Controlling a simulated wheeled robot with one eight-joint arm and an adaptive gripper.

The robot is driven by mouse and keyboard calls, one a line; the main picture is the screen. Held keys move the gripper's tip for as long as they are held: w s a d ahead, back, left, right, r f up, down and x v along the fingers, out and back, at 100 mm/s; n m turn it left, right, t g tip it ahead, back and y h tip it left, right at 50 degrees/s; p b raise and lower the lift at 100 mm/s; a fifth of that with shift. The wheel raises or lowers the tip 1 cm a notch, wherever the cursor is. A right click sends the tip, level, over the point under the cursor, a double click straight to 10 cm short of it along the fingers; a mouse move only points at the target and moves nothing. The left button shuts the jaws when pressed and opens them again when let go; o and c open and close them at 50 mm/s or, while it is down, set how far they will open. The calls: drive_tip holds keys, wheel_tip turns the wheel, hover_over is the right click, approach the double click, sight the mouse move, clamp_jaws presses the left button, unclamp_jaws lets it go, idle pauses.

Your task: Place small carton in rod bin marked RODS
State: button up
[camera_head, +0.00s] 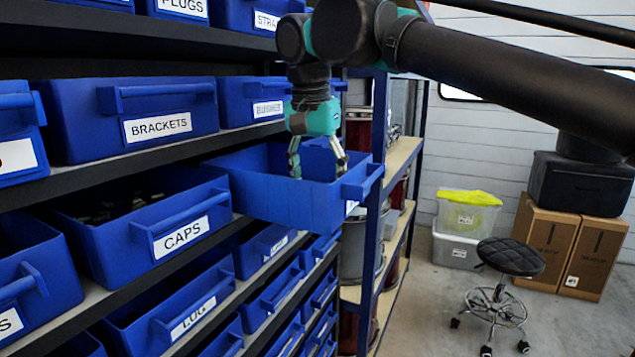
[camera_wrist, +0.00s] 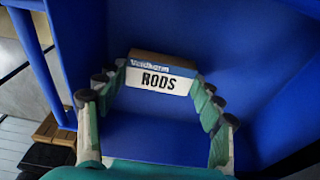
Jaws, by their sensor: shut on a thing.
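My gripper (camera_head: 318,168) points down into a pulled-out blue bin (camera_head: 275,195) on the rack, its fingers partly below the bin's rim. In the wrist view, my gripper (camera_wrist: 162,80) has a finger on each side of a small carton (camera_wrist: 162,62) and is shut on it. The carton has a brown top and a blue-and-white face reading RODS. Blue bin walls (camera_wrist: 230,30) and floor surround it; whether the carton touches the floor is unclear. In the head view the carton is hidden, and the bin's label (camera_head: 351,207) is too oblique to read.
Neighbouring blue bins marked BRACKETS (camera_head: 160,100) and CAPS (camera_head: 150,235) stand to the left. A shelf edge (camera_head: 240,135) runs above the pulled-out bin, and a blue rack post (camera_head: 374,220) stands right beside it. A stool (camera_head: 510,257) and brown boxes (camera_head: 565,250) stand farther right.

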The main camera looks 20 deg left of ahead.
drive_tip(key=shift+f, duration=0.1)
drive_tip(key=o, duration=0.9)
drive_tip(key=r, duration=0.4)
drive_tip(key=s+r, duration=0.1)
drive_tip(key=r, duration=0.7)
drive_tip(key=shift+s, duration=0.4)
